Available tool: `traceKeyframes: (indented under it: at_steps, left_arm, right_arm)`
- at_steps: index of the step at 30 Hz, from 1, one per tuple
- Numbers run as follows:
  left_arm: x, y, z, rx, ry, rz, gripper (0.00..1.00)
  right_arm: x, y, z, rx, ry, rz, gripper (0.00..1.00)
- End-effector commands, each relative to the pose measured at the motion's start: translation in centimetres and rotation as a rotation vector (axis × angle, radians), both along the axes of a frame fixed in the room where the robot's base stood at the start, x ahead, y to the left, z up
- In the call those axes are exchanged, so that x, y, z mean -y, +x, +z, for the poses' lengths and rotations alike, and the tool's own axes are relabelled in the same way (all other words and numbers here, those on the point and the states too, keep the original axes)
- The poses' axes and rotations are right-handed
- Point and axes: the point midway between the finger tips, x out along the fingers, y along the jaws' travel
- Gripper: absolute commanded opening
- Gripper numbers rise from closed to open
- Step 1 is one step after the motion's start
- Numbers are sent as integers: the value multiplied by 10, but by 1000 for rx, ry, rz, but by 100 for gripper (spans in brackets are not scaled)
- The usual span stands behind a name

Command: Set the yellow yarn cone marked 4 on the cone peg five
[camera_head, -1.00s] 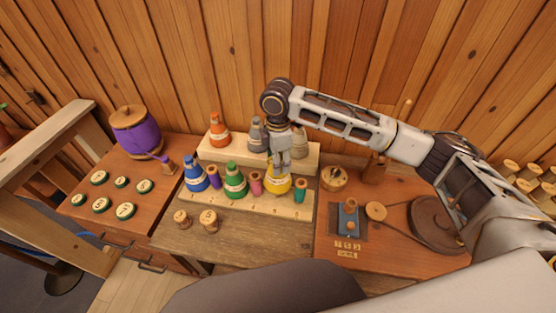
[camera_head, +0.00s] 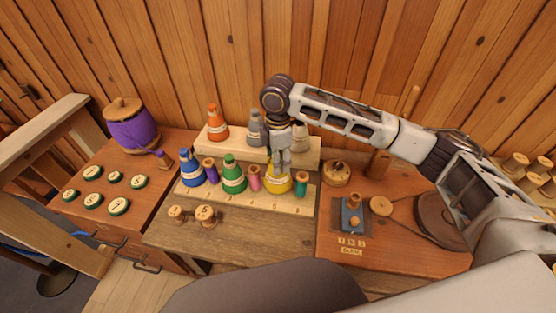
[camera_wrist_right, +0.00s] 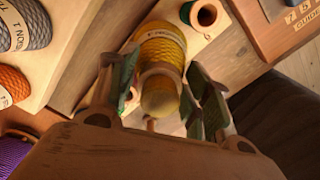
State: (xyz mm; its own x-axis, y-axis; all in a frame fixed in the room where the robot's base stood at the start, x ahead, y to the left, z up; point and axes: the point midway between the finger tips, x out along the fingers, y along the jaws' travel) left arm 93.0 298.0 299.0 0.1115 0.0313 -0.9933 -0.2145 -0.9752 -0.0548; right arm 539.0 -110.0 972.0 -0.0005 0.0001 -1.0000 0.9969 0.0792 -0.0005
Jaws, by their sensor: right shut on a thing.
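The yellow yarn cone (camera_head: 278,183) stands in the front row of the pale, numbered peg board (camera_head: 245,208), between a pink spool and a teal spool. My right gripper (camera_head: 280,163) comes down from above and is shut on the yellow cone's top. In the right wrist view the yellow cone (camera_wrist_right: 160,60) lies between the fingers (camera_wrist_right: 160,88), its pale tip toward the camera. The peg under the cone is hidden, and its label is too small to read. Whether the cone rests fully on the board I cannot tell. My left gripper is not in view.
A green cone (camera_head: 233,174), a pink spool (camera_head: 254,180) and a teal spool (camera_head: 301,184) stand close by. The raised rear step (camera_head: 318,150) holds orange and grey cones. Two wooden spools (camera_head: 204,214) stand in front. A round wooden pot (camera_head: 337,173) is to the right.

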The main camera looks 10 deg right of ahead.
Motion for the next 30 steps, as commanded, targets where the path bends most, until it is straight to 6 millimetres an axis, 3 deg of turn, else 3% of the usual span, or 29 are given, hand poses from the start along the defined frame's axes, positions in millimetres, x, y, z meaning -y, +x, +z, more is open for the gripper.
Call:
traceKeyframes:
  at_steps: [11,24,30]
  left_arm:
    - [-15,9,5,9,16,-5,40]
    - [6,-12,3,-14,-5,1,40]
    - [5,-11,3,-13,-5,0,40]
  right_arm:
    - [-1,0,-16,1,0,1,0]
    - [-1,1,-18,2,0,1,0]
    - [-1,1,-19,2,1,1,0]
